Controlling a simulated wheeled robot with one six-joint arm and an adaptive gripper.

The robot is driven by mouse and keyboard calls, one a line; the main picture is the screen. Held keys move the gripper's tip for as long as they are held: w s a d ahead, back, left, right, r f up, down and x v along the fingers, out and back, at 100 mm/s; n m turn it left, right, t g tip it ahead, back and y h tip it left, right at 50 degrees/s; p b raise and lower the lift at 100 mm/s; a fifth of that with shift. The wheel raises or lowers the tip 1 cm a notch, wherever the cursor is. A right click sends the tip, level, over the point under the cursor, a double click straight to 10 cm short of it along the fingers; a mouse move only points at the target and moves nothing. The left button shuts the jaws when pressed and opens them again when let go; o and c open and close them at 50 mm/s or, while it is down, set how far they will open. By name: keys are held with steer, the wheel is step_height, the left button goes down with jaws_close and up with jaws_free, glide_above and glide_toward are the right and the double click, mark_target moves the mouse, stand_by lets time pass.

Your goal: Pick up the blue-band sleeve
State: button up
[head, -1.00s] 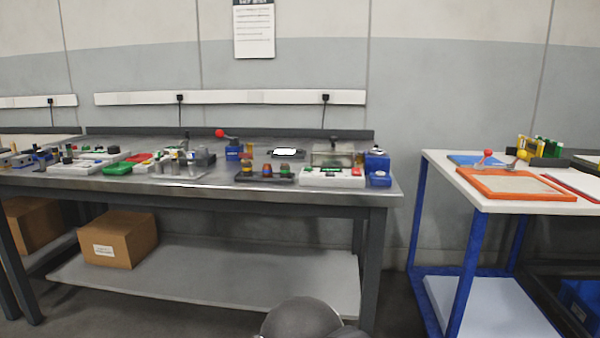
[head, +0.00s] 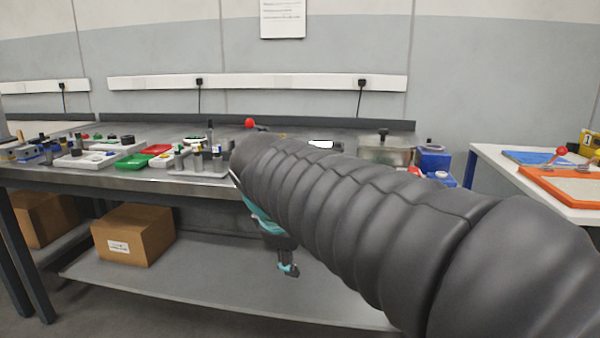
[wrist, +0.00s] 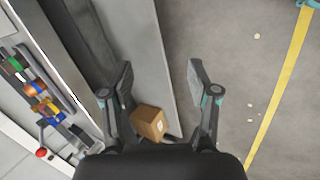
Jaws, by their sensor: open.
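My gripper (wrist: 159,85) is open and empty in the wrist view, with its fingers spread wide. In the head view the gripper (head: 288,270) hangs pointing down in front of the bench, below the top's edge. My arm hides the stretch of bench where a dark rack with small banded sleeves stood earlier. In the wrist view a row of small coloured parts (wrist: 30,88), orange, green and blue, lies at the left, well away from the fingers. I cannot tell for sure which one is the blue-band sleeve.
The metal bench (head: 100,174) holds a green tray (head: 133,161), a red tray (head: 155,149) and a red-ball lever (head: 250,123). A cardboard box (head: 134,235) stands on the lower shelf (head: 220,275). A white-topped table (head: 490,160) with an orange frame is at right. Floor in front is clear.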

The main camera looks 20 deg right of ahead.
steer(key=w+d+r+n+g+h+b, duration=0.1)
steer(key=w+r+n+h, duration=0.45)
steer(key=w, duration=0.65)
steer(key=w+d+r+n+g+h+b, duration=0.1)
steer(key=w+r+n+h, duration=0.4)
steer(key=w, duration=0.7)
steer(key=shift+n+y, duration=0.55)
steer(key=shift+y, duration=0.1)
steer(key=x, duration=0.2)
steer(key=b+x, duration=0.1)
steer(key=x, duration=0.2)
steer(key=r+x, duration=0.1)
steer(key=x, duration=0.1)
steer(key=shift+d+f, duration=0.1)
steer(key=shift+d, duration=0.4)
steer(key=shift+s+f+b+x, duration=0.15)
steer(key=shift+b+x, duration=0.3)
steer(key=shift+x, duration=0.85)
steer(key=shift+s+f+b+x, duration=0.15)
steer(key=shift+b+x, duration=0.25)
steer(key=shift+x, duration=0.9)
jaws_close()
